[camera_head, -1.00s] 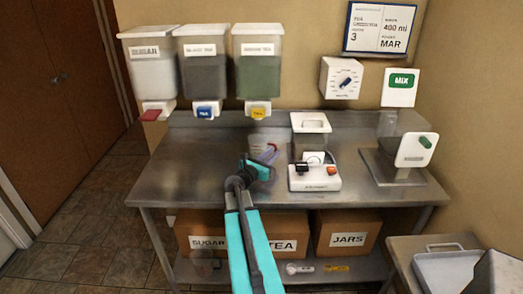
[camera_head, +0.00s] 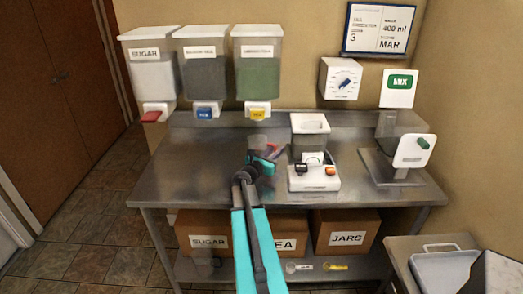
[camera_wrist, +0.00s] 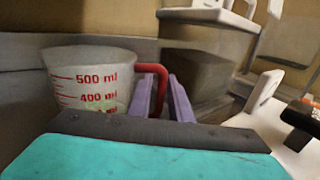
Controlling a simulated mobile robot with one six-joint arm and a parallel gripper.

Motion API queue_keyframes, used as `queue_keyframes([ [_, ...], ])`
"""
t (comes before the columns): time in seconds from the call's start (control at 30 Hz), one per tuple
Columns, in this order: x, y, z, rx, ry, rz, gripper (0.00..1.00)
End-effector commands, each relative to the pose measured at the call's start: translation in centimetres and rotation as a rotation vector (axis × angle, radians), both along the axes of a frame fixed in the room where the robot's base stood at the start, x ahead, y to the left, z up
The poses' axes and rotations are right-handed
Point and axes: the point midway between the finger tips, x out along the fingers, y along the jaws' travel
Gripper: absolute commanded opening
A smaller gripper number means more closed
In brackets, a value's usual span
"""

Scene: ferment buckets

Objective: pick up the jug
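The jug (camera_wrist: 90,75) is a clear measuring jug with red "500 ml" and "400 ml" marks and a red handle (camera_wrist: 152,68). It stands upright at the left of the wrist view; its lower part is hidden by my gripper. In the head view the jug (camera_head: 260,139) is small and partly covered by my arm on the steel table. My gripper (camera_wrist: 161,90) has two purple fingers apart, with the red handle showing in the gap between them. Whether the fingers touch the handle is not clear. My gripper (camera_head: 270,155) is blurred in the head view.
A white device (camera_head: 313,178) with a red button and a clear container stands right of the jug. A mixer (camera_head: 405,155) stands farther right. Three dispensers (camera_head: 204,75) hang over the table (camera_head: 190,180). The table's left side is clear.

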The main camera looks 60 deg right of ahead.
Motion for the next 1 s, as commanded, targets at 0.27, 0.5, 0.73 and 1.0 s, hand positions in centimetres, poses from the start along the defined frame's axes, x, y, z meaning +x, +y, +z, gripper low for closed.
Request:
queue_keyframes([
  [0.27,0.1,-2.4,0.1,0.0,0.0,-0.001,0.18],
  [0.5,0.1,-2.6,0.0,0.0,0.0,0.001,0.18],
  [0.73,0.1,-2.5,0.0,0.0,0.0,0.001,0.18],
  [1.0,0.2,-2.5,0.0,0.0,0.0,0.001,0.03],
])
